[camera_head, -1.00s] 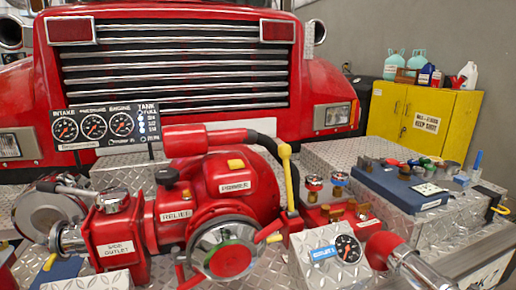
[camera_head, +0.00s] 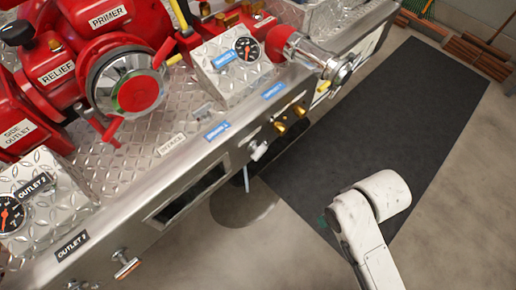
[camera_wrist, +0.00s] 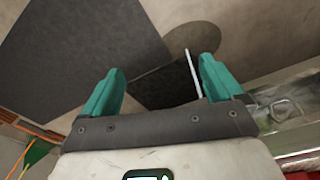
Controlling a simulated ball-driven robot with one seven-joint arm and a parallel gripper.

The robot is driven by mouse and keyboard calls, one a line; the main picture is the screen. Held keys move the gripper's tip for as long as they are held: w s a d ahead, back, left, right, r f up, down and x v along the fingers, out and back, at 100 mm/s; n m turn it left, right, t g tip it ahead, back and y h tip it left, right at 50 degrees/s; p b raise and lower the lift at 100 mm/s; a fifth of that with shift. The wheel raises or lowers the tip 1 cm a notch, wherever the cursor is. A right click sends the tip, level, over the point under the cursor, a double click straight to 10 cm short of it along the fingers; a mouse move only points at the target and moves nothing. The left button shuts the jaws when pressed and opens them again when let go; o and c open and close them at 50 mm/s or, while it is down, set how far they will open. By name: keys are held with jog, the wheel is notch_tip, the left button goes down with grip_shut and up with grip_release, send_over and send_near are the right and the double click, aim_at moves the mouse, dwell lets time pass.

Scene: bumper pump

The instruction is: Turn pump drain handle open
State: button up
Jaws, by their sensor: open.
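The front of the pump bumper carries small controls in the head view. A silver knob (camera_head: 258,150) sits near the edge, with brass knobs (camera_head: 281,127) to its right. I cannot tell which is the drain handle; the small labels are too blurred to read. A thin pale pipe (camera_head: 246,178) hangs below the silver knob. My gripper (camera_wrist: 162,66) is open, with teal fingers apart and nothing gripped. A thin pale rod (camera_wrist: 193,73) shows beyond the fingers, near the right one. In the head view my white arm is right of the bumper, above the floor, apart from the knobs.
The red pump (camera_head: 128,85) and gauge box (camera_head: 228,72) stand on the diamond-plate bumper (camera_head: 170,130). A steel-ended red pipe (camera_head: 305,52) juts out. A dark mat (camera_head: 405,120) and a round stain (camera_head: 243,206) lie on open floor.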

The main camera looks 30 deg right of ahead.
jog(key=w+a+f+m+t+y+b, duration=0.2)
jog(key=w+a+f+m+y+b, duration=0.1)
jog(key=w+a+f+y, duration=0.4)
jog(key=m+t+h+b, duration=0.1)
jog(key=m+t+b, duration=0.5)
jog(key=m+t, duration=1.3)
send_near(260, 152)
jog(key=w+r+m+g, duration=0.1)
jog(key=w, duration=0.2)
jog(key=w+a+r+m+g, duration=0.1)
jog(key=w+m+g, duration=0.1)
jog(key=w, duration=0.1)
jog(key=w+a+r+m+g, duration=0.1)
jog(key=w+m, duration=0.1)
jog(key=w, duration=0.1)
jog(key=shift+a+r+g, duration=0.2)
jog(key=shift+a+g, duration=0.05)
jog(key=shift+g, duration=0.15)
jog(key=shift+c, duration=0.2)
jog(key=c, duration=1)
